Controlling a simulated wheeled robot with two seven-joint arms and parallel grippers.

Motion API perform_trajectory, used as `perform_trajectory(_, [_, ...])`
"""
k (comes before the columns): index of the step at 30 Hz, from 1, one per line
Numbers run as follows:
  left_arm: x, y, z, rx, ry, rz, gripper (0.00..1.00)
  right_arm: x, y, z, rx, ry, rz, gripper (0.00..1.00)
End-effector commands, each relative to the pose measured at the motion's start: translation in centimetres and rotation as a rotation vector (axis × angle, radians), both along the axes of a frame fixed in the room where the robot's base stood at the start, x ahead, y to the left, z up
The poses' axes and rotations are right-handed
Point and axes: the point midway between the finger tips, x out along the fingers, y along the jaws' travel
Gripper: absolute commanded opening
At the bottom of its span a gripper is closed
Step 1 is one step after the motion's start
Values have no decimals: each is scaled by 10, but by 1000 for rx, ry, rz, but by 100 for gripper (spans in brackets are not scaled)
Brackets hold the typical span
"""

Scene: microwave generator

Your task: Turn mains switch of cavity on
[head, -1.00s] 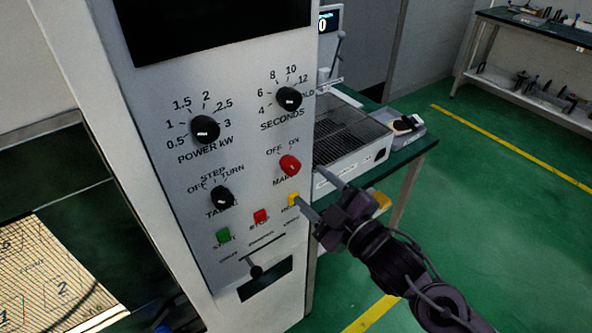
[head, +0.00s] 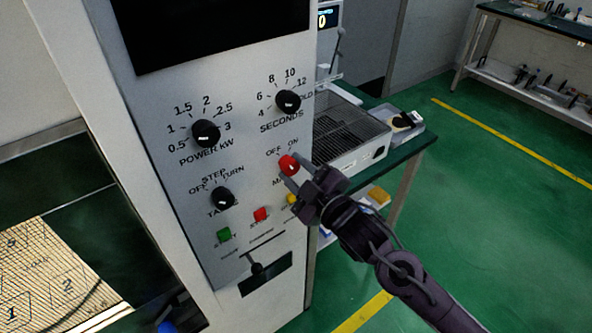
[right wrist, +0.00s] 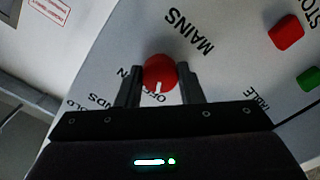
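The red MAINS knob (head: 289,165) is on the light panel, below the SECONDS dial, with OFF and ON marked above it. My right gripper (head: 298,175) is at the knob, coming from the lower right. In the right wrist view the red knob (right wrist: 160,73) sits between the two fingertips of my right gripper (right wrist: 160,85), one on each side. The fingers look open with very little gap, and contact cannot be made out. The knob's white mark points toward OFF. My left gripper is not in view.
The panel also has a POWER knob (head: 206,133), a SECONDS knob (head: 288,101), a TABLE knob (head: 222,197), a green button (head: 224,235), a red STOP button (head: 260,214) and a yellow button (head: 292,198) close below my gripper. A bench with a wire rack (head: 350,135) stands behind.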

Motion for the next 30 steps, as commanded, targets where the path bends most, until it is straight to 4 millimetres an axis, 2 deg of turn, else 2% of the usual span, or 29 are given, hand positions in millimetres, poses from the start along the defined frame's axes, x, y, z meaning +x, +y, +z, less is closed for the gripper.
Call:
perform_trajectory(1, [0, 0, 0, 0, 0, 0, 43, 0, 0, 0, 0, 1, 1, 19])
perform_trajectory(3, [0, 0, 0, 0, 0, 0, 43, 0, 0, 0, 0, 1, 1, 11])
perform_trajectory(14, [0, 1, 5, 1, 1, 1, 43, 0, 0, 0, 51, 40, 0, 11])
perform_trajectory(30, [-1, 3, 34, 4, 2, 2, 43, -1, 0, 1, 413, 304, -2, 11])
